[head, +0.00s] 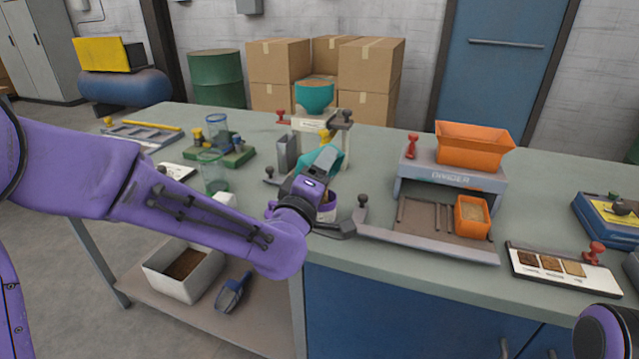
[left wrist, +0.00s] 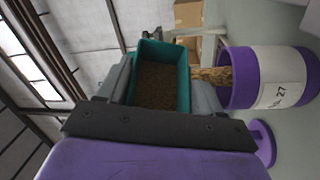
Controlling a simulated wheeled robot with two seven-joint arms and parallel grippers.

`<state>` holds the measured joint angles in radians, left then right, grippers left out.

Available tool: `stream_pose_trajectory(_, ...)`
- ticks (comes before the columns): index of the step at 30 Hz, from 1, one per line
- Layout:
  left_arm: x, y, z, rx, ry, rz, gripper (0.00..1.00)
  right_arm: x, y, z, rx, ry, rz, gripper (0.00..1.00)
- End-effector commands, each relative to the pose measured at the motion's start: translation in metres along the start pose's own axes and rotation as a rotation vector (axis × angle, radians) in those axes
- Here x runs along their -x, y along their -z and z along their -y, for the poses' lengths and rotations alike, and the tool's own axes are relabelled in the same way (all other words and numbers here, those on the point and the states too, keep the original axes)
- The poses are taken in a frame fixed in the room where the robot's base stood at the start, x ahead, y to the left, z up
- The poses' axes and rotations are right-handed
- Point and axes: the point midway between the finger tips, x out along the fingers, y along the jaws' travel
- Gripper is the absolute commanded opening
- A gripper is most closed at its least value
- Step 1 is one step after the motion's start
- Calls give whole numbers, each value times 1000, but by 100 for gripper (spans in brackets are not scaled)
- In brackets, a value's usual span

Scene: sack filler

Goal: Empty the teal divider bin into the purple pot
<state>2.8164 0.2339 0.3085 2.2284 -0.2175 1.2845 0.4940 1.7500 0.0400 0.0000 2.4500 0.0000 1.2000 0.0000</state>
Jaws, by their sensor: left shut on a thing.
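My left gripper (head: 316,172) is shut on the teal divider bin (head: 330,157) and holds it tilted above the purple pot (head: 328,211). In the left wrist view the teal bin (left wrist: 143,48) has brown grain (left wrist: 158,86) inside. A stream of tan grain (left wrist: 213,74) runs between the bin's edge and the mouth of the purple pot (left wrist: 238,75), which has a white label. In the head view my gripper and arm hide most of the pot.
A purple disc (left wrist: 263,143) lies beside the pot. An orange bin (head: 473,217) sits in the divider stand (head: 450,182) to the right. Glass jars (head: 213,172) stand to the left.

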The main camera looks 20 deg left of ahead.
Motion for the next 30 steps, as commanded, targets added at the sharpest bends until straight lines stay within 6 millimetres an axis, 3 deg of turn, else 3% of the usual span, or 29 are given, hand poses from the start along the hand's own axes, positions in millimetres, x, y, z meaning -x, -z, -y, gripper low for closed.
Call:
stream_pose_trajectory(3,2,-4,4,-93,-40,-2,36,-16,-7,2,0,0,0,43)
stream_pose_trajectory(12,3,-8,2,-275,-114,-2,36,-36,-15,3,0,0,0,43)
stream_pose_trajectory(30,3,-8,-1,-311,-129,-1,36,-38,-16,3,0,0,0,43)
